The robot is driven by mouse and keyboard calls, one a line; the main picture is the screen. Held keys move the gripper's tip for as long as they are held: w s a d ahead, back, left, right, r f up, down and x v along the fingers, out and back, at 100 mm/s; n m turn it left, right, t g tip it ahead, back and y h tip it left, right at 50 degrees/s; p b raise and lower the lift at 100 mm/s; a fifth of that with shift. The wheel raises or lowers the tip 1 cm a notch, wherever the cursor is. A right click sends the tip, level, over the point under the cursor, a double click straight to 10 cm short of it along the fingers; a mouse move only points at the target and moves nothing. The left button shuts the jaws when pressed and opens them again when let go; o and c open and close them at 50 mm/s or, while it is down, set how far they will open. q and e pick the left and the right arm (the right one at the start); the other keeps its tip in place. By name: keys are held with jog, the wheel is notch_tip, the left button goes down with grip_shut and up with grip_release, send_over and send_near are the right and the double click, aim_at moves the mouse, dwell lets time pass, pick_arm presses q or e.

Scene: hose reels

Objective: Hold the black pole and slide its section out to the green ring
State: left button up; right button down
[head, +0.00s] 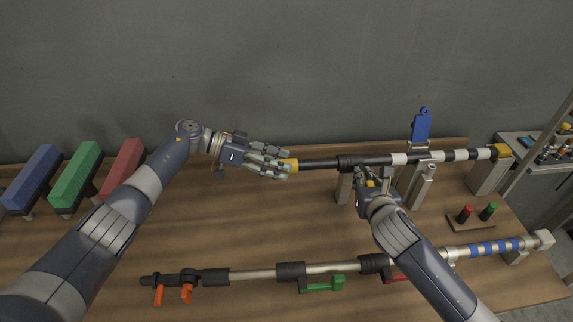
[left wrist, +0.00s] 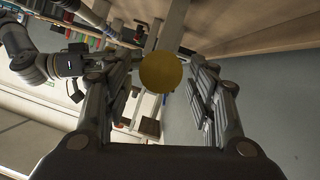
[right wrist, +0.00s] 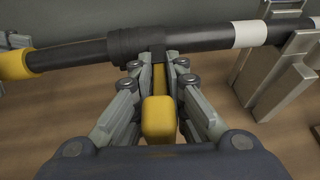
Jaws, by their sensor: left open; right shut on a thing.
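The black pole (head: 375,160) lies level on stands, with white bands along its right part. Its thinner dark section (head: 318,163) reaches left from a black collar and ends in a yellow tip (head: 291,165). My left gripper (head: 286,165) is open with its fingers around that tip. In the left wrist view the tip's round end (left wrist: 165,72) sits between the spread fingers. My right gripper (right wrist: 158,85) is shut on the yellow handle (right wrist: 159,118) below the collar (right wrist: 140,44). I cannot make out a green ring on the pole.
A second pole (head: 255,273) with orange levers, a green handle (head: 320,286) and blue bands lies nearer on the table. Blue, green and red blocks (head: 75,175) stand at the left. Red and green pegs (head: 470,222) stand at the right. A grey wall is behind.

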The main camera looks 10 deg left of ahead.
pick_arm(q)
jog(key=shift+x, duration=1.2)
grip_shut()
jog(key=s+a, duration=0.4)
jog(key=a, duration=1.3)
jog(key=shift+s, duration=0.1)
grip_release()
